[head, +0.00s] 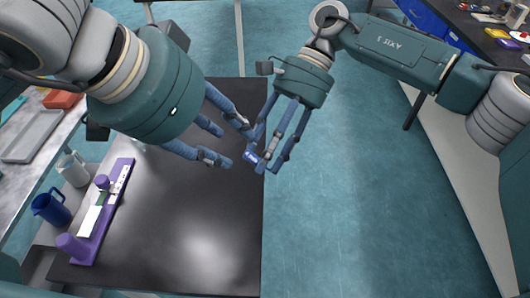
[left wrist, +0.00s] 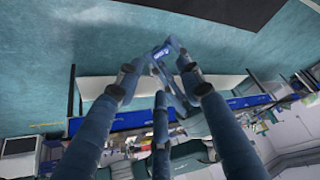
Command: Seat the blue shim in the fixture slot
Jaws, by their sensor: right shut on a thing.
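The blue shim (head: 250,157) is a small bright blue piece held up over the right edge of the dark table. My right gripper (head: 265,163) is shut on it. It also shows in the left wrist view (left wrist: 161,52), beyond my left fingers. My left gripper (head: 234,145) is open, its fingers spread close beside the shim; I cannot tell whether they touch it. A long purple fixture (head: 123,172) with a pale strip on top lies at the table's left side, with purple knobs at its near end and towards its far end. Its slot is not clearly visible.
A blue jug (head: 50,208) and a pale jug (head: 73,168) stand left of the fixture. A grey tray (head: 33,135) and an orange box lie on the left bench. The dark table (head: 200,225) is bare in the middle and front.

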